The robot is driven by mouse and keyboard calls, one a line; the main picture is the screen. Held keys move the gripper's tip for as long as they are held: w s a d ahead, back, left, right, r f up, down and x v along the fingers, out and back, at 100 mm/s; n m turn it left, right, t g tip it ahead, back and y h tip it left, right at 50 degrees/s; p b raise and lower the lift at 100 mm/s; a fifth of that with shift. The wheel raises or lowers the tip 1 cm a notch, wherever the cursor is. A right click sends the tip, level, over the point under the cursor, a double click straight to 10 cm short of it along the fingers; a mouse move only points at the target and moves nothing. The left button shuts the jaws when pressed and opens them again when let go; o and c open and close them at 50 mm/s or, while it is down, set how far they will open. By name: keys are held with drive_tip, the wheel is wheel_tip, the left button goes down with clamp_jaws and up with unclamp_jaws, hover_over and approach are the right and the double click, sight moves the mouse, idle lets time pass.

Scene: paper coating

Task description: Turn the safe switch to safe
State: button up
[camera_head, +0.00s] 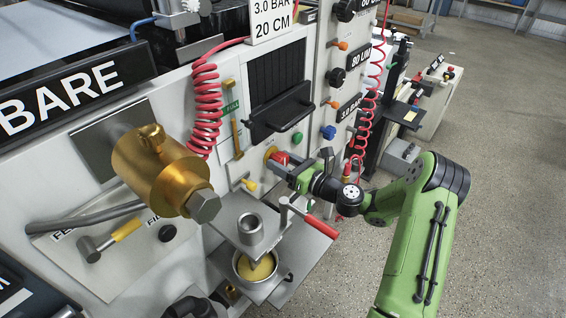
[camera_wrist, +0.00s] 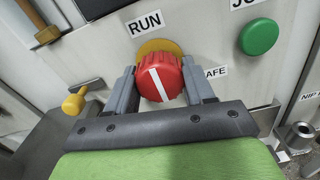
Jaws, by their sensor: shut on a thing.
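The safe switch is a red round knob (camera_wrist: 160,79) with a white line, on a yellow base (camera_wrist: 158,47) on the machine's front panel. The line is tilted, its upper end leaning left towards the RUN label (camera_wrist: 145,23). The SAFE label (camera_wrist: 216,72), partly hidden by a finger, is to the right of the knob. My gripper (camera_wrist: 162,88) is shut on the knob, one grey finger on each side. In the head view the red knob (camera_head: 278,158) shows at the tip of my gripper (camera_head: 284,166), partly covered by it.
A green button (camera_wrist: 259,36) is at the upper right of the knob, and a yellow-handled valve (camera_wrist: 74,102) is to its left. Below my gripper, a red-handled clamp (camera_head: 308,220) stands over a metal shelf with a cup (camera_head: 243,270). The floor (camera_head: 500,190) on the right is clear.

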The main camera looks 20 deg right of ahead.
drive_tip(key=n, duration=0.4)
drive_tip(key=shift+f+n, duration=0.1)
drive_tip(key=shift+n, duration=0.2)
drive_tip(key=n+b, duration=0.1)
drive_tip(key=n, duration=0.3)
drive_tip(key=shift+n, duration=0.3)
drive_tip(key=n+b, duration=0.2)
drive_tip(key=n, duration=0.2)
drive_tip(key=shift+f+b, duration=0.1)
drive_tip(key=shift+b, duration=0.3)
drive_tip(key=shift+n+b, duration=1.35)
drive_tip(key=shift+n, duration=1.05)
drive_tip(key=o, duration=1)
drive_tip(key=shift+d, duration=0.1)
